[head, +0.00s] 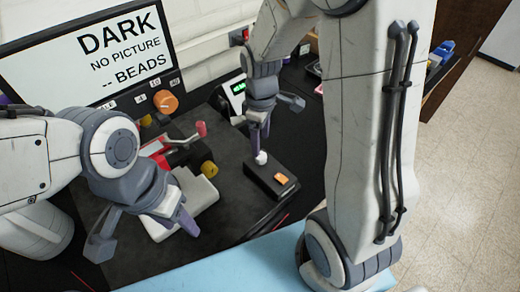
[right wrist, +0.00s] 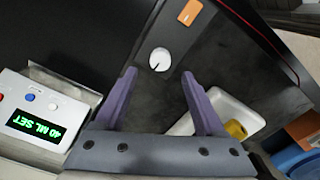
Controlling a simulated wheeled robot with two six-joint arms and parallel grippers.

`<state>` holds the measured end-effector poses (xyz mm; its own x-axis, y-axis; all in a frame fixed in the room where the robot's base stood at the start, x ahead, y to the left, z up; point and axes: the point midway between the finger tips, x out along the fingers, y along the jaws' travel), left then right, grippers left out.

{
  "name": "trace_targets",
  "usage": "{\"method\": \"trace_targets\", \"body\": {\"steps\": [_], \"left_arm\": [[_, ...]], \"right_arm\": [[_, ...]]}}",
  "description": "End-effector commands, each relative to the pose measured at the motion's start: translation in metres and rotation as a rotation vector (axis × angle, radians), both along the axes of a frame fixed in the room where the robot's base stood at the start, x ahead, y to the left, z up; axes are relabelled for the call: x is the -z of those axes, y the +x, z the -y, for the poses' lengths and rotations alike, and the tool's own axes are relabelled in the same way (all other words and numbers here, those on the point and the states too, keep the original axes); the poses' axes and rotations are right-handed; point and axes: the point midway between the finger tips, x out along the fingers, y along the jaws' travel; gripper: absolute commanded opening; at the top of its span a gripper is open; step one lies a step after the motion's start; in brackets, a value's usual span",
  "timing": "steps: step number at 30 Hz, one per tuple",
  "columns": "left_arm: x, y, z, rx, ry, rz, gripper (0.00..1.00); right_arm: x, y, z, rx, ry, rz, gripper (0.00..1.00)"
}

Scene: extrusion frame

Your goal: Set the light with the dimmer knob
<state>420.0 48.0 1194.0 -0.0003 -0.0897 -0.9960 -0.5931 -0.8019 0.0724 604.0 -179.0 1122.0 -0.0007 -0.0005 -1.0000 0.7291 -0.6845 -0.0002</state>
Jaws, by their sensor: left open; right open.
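A white round knob with a dark pointer line (right wrist: 160,59) sits on a black box (head: 262,181) with an orange rocker switch (head: 281,179); I take it as the dimmer knob. In the head view the knob (head: 261,158) shows just below my right gripper (head: 275,128). In the right wrist view my right gripper (right wrist: 158,73) is open, and the knob lies just beyond and between its fingertips, apparently not touched. The pointer slants toward the lower left there. My left gripper (head: 146,238) is open and empty at the lower left of the head view.
A screen (head: 100,60) reads "DARK NO PICTURE -- BEADS". An orange dial (head: 165,101) is below it. A white unit (right wrist: 35,110) displays "40 ML SET".

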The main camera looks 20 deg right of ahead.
Motion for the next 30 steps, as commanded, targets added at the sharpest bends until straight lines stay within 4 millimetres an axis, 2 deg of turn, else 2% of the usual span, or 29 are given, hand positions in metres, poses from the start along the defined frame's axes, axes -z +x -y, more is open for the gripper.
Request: {"method": "trace_targets", "body": {"steps": [3,9,15,22,23,24,28,30], "left_arm": [[-0.005,0.000,0.000,0.001,0.000,0.000,0.50],[-0.009,0.000,0.000,0.002,0.000,0.000,0.50],[-0.010,0.000,0.000,0.002,0.000,0.000,0.50],[-0.010,0.000,0.000,0.002,0.000,0.000,0.50],[-0.010,0.000,0.000,0.002,0.000,0.000,0.50],[-0.010,0.000,0.000,0.002,0.000,0.000,0.50],[-0.010,0.000,0.000,0.002,0.000,0.000,0.50],[-0.010,0.000,0.000,0.002,0.000,0.000,0.50]], "right_arm": [[0.023,-0.002,0.000,0.002,0.000,-0.008,0.72],[0.052,-0.002,0.000,0.003,0.000,-0.004,0.72],[0.063,-0.001,0.000,0.003,0.000,0.000,0.72],[0.064,-0.001,0.000,0.003,0.001,0.001,0.72],[0.064,-0.001,0.000,0.003,0.001,0.001,0.68],[0.064,-0.001,0.000,0.003,0.001,0.001,0.53],[0.064,-0.001,0.000,0.003,0.001,0.001,0.03],[0.064,-0.001,0.000,0.003,0.001,0.001,0.00]]}}
